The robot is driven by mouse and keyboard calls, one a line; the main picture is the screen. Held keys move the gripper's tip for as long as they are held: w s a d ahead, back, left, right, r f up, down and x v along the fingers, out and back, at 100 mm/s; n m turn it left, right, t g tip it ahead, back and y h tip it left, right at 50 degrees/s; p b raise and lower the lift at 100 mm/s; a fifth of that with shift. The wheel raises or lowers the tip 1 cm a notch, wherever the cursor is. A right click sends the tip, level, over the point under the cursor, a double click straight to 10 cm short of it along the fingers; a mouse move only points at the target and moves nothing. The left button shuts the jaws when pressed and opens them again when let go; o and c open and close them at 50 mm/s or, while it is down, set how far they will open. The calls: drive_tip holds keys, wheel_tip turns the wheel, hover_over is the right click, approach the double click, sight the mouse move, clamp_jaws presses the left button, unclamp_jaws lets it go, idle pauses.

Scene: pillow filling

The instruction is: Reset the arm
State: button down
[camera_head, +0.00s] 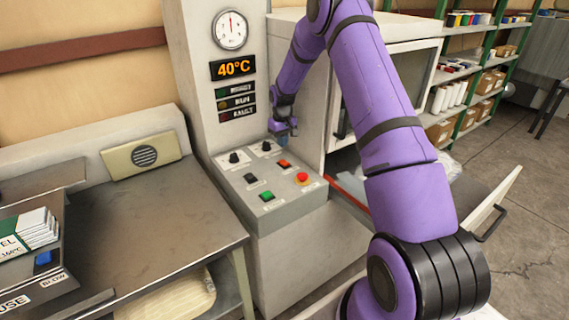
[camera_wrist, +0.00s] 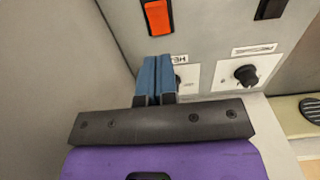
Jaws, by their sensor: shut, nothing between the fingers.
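My purple arm reaches over the right side of the head view and bends down to the back of the control panel (camera_head: 240,190). My gripper (camera_head: 285,128) is at the panel's far right corner, beside the white cabinet. In the wrist view its blue fingers (camera_wrist: 156,62) are pressed together, with nothing between them. The fingertips are close to the panel face, just below an orange-red switch (camera_wrist: 158,17) and left of a black knob (camera_wrist: 246,75). I cannot tell whether they touch the panel.
A grey column with a gauge (camera_head: 230,30) and a 40°C display (camera_head: 233,67) stands behind the panel. The white cabinet (camera_head: 290,60) is close to my gripper. A dark table (camera_head: 130,235) is at left, shelves (camera_head: 470,60) at right. Open floor lies at right.

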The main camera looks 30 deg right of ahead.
drive_tip(key=shift+r, duration=0.1)
idle(0.3)
drive_tip(key=s+a+r+t, duration=0.1)
drive_tip(key=s+a+r, duration=0.4)
drive_tip(key=r, duration=0.5)
drive_tip(key=s+a+r+t, duration=0.1)
drive_tip(key=s+a+r, duration=0.2)
drive_tip(key=s+r, duration=0.5)
drive_tip(key=s+a+r, duration=0.4)
drive_tip(key=r, duration=0.8)
drive_tip(key=s+a+r+t, duration=0.1)
drive_tip(key=s+a+r, duration=0.1)
drive_tip(key=s, duration=1.2)
drive_tip(key=s+a+r+t, duration=0.2)
drive_tip(key=s+a+r, duration=0.1)
drive_tip(key=s, duration=1.1)
drive_tip(key=shift+a, duration=0.7)
